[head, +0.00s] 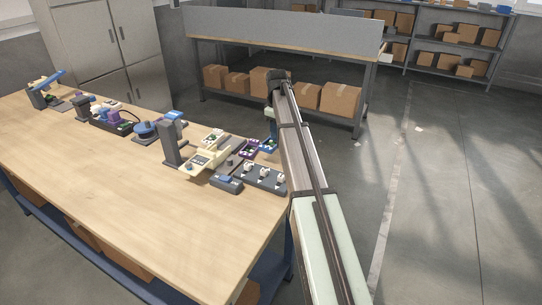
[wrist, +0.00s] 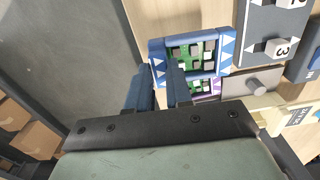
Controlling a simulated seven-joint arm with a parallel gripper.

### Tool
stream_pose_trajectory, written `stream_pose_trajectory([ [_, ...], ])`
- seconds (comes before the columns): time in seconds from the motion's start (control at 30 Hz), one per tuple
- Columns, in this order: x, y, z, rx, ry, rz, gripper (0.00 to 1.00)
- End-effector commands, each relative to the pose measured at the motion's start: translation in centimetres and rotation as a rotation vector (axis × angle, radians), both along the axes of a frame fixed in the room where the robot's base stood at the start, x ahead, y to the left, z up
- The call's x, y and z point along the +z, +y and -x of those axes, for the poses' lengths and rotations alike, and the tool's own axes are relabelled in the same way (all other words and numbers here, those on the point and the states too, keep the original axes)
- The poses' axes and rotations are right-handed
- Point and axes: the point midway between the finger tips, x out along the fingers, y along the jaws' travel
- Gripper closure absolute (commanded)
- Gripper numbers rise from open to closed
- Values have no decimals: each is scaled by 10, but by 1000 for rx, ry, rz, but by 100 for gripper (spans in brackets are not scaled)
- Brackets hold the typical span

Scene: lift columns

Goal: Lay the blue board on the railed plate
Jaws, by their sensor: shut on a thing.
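The blue board (wrist: 228,50), a blue frame with white triangles and green circuitry inside, is at the fingers in the wrist view. It also shows small in the head view (head: 269,146), at the bench's right edge. My gripper (wrist: 160,90) is shut on the board's left edge, one finger on each side. In the head view my gripper (head: 270,116) is small and partly hidden by my arm. A cream plate (head: 206,156) beside a dark column (head: 171,145) may be the railed plate; I cannot make out its rails clearly.
A purple-framed board (head: 248,149) lies beside the blue board. A dark switch panel (head: 265,179) with white levers and a small dark box (head: 227,183) stand in front. Other column stations line the back of the bench (head: 130,195). The bench's front is clear.

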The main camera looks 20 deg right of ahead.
Motion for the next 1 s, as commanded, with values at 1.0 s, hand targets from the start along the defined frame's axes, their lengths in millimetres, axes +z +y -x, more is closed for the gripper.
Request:
stream_pose_trajectory([
  [1.0,28,126,-77,150,-7,0,100],
])
